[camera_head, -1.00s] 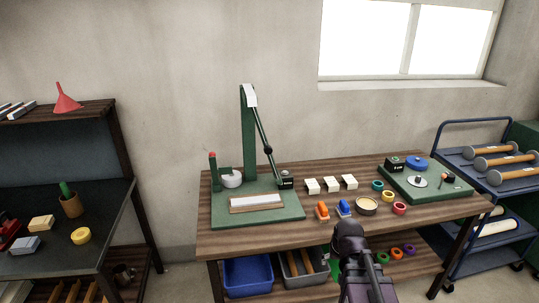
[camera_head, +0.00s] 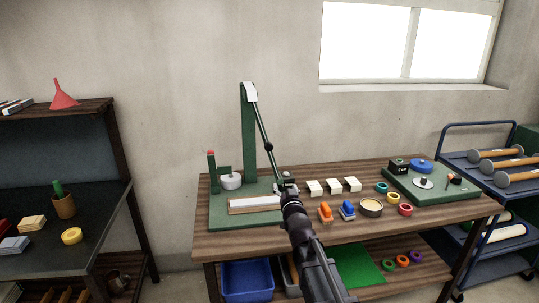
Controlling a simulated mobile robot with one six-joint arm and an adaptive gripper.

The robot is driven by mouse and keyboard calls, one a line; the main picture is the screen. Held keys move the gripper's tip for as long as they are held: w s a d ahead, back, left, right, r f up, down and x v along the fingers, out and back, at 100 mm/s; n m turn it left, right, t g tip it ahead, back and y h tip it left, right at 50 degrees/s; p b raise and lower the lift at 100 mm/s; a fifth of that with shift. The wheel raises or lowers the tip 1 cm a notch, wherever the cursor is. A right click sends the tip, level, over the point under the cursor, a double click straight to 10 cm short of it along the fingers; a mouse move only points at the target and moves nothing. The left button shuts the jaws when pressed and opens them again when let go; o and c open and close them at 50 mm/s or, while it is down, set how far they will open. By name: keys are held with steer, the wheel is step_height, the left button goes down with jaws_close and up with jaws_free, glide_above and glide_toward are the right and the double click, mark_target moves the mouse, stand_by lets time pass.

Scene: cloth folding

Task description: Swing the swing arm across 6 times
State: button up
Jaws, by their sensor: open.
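The swing arm (camera_head: 263,128) is a thin dark rod with a round black joint part way down. It hangs from the top of a green post (camera_head: 248,130) on a green base (camera_head: 230,218) and slants down to the right. Its lower end reaches the right side of the base, just behind my gripper. A white strip in a wooden frame (camera_head: 256,204) lies on the base. My gripper (camera_head: 288,184) is open and small in view, close to the arm's lower end. I cannot tell whether they touch.
A green board (camera_head: 430,185) with fittings stands at the right. A blue bin (camera_head: 247,280) is below.

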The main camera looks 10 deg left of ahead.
mark_target(269, 149)
steer(key=shift+a+r+t+y+b, duration=0.5)
steer(key=shift+a+r+t+b, duration=0.2)
steer(key=shift+a+r+t, duration=1.25)
steer(key=shift+w+d+r, duration=0.15)
steer(key=shift+w, duration=0.05)
steer(key=p+x, duration=0.5)
steer(key=x, duration=0.8)
steer(key=shift+w, duration=0.3)
steer(key=shift+c, duration=0.2)
jaws_close()
